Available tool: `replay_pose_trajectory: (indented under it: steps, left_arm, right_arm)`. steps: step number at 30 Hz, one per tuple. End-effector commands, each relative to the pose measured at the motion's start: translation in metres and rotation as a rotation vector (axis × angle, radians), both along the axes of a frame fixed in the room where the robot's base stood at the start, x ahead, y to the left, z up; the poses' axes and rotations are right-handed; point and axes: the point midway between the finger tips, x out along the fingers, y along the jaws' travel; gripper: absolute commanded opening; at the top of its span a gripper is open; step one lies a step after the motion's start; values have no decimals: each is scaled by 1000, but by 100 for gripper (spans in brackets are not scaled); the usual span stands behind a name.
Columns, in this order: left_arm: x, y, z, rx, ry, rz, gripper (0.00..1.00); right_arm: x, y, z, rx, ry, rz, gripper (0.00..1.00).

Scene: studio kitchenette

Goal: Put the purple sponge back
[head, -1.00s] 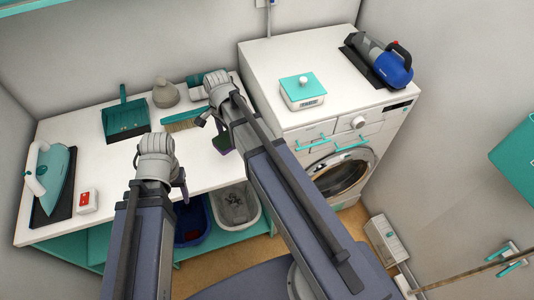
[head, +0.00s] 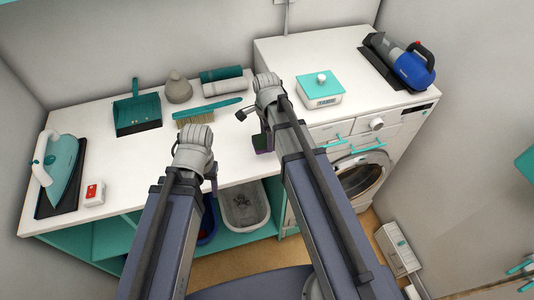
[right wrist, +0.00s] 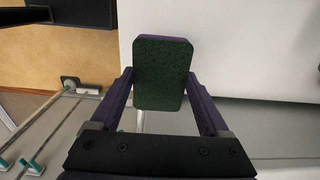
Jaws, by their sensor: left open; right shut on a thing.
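The purple sponge has a dark green scouring face and a thin purple edge. My right gripper (right wrist: 160,85) is shut on the sponge (right wrist: 162,72), with one finger at each side of it in the right wrist view. In the head view the sponge (head: 263,143) is a small dark green patch below my right wrist, partly hidden by the gripper. It is near the counter's front right edge, beside the washing machine. My left gripper (head: 213,178) is open and empty near the counter's front edge. Its fingers are partly hidden.
The white counter (head: 110,172) holds an iron (head: 62,172), a dustpan (head: 137,112), a brush (head: 207,112) and rolled towels (head: 226,83). A teal-lidded box (head: 320,90) and a handheld vacuum (head: 405,65) stand on the washing machine (head: 290,60). Tubs (head: 243,208) sit below the counter.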

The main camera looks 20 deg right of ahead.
Motion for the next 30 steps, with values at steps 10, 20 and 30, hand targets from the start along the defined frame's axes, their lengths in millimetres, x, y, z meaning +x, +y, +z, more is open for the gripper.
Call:
replay_pose_trajectory:
  steps: [10, 20, 30]
  left_arm:
    - [0, 0, -21, 0, 0, 1, 57]
    - [0, 0, -57, 0, 0, 2, 57]
    - [0, 0, -56, 0, 0, 2, 57]
  right_arm:
    - [0, 0, -21, 0, 0, 1, 35]
    - [0, 0, -57, 0, 0, 1, 35]
    - [0, 0, -57, 0, 0, 1, 35]
